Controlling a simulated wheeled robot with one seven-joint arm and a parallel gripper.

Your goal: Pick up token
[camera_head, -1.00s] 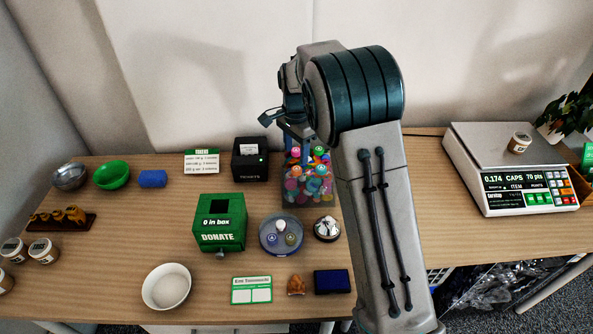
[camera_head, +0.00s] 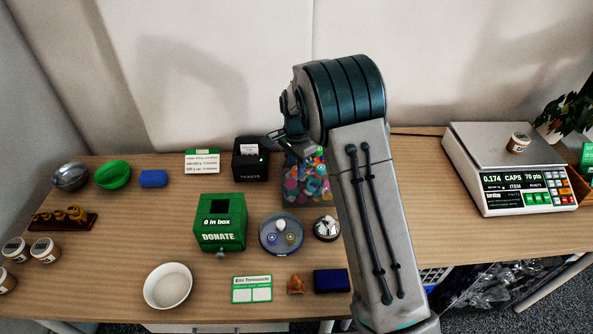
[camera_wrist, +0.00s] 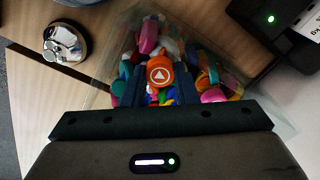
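An orange token (camera_wrist: 160,72) with a white triangle on its face lies at the top of the colourful pile, in the wrist view. The pile fills a clear bin (camera_head: 305,178) behind the steel bell. My gripper (camera_head: 288,146) is over this bin, pointing down, partly hidden by my arm in the head view. In the wrist view, my gripper (camera_wrist: 159,88) has its two dark fingers apart, one on each side of the orange token, with colourful pieces visible between them. Whether a finger touches the token is unclear.
A round dish (camera_head: 281,237) with two small discs, a steel bell (camera_head: 327,228) and a green donation box (camera_head: 220,222) stand in front of the bin. A black ticket printer (camera_head: 250,159) is close on its left. A scale (camera_head: 510,170) stands at right.

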